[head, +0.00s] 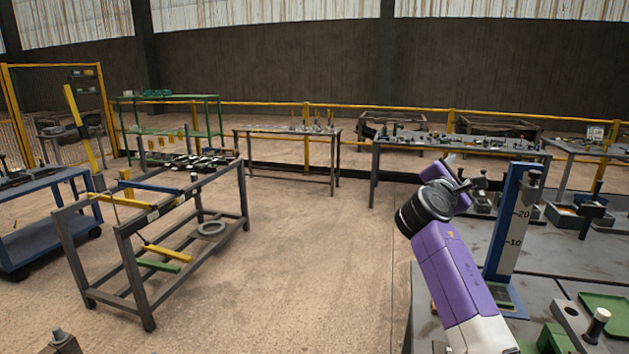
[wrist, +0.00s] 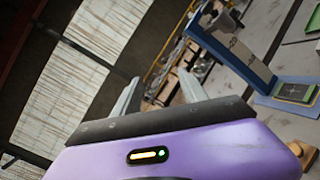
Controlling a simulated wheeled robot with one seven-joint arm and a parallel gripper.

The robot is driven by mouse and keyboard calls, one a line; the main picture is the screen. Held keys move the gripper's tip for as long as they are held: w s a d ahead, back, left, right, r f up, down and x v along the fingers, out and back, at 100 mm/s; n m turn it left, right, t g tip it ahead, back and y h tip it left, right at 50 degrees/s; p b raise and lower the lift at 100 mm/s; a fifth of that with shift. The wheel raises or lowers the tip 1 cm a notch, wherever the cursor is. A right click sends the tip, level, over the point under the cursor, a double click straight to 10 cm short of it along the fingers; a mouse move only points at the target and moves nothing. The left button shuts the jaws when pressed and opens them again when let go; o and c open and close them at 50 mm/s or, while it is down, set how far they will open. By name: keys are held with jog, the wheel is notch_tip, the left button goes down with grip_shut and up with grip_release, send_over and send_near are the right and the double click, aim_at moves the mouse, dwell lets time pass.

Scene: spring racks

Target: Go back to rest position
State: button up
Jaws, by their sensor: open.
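My purple arm (head: 455,275) rises from the bottom right of the head view and bends at a dark joint. My gripper (wrist: 160,88) shows in the wrist view as two grey fingers standing apart beyond the purple wrist housing. The gap between them is empty and they touch nothing that I can see. The wrist view is strongly tilted. In the head view the gripper is partly hidden behind the arm.
A blue gauge stand marked 10 and 20 (head: 510,225) stands on the grey workbench (head: 560,262), close right of my arm. A green tray (head: 606,306) lies at right. A metal rack (head: 130,250) stands at left. The floor (head: 310,265) between is clear.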

jog(key=s+a+f+m+t+y, duration=0.25)
jog(key=s+a+f+y, duration=0.25)
jog(key=a+f, duration=0.3)
jog(key=s+a+f+m+t+y, duration=0.2)
jog(key=s+a+f+m+y, duration=0.25)
jog(key=f, duration=0.55)
jog(key=s+a+f+m+y, duration=0.25)
jog(key=s+f, duration=0.35)
jog(key=s, duration=0.5)
jog(key=s+f+m+g, duration=0.1)
jog(key=s+m, duration=0.2)
jog(key=s, duration=1.2)
jog(key=s+d+f+m+g, duration=0.1)
jog(key=s+f+m, duration=0.1)
jog(key=s, duration=1.4)
jog(key=s+f+m+g, duration=0.1)
jog(key=s+m, duration=0.4)
jog(key=s, duration=1)
jog(key=shift+s+d+f+g, duration=0.15)
jog(key=shift+s+f+g, duration=0.2)
jog(key=shift+s+g, duration=0.1)
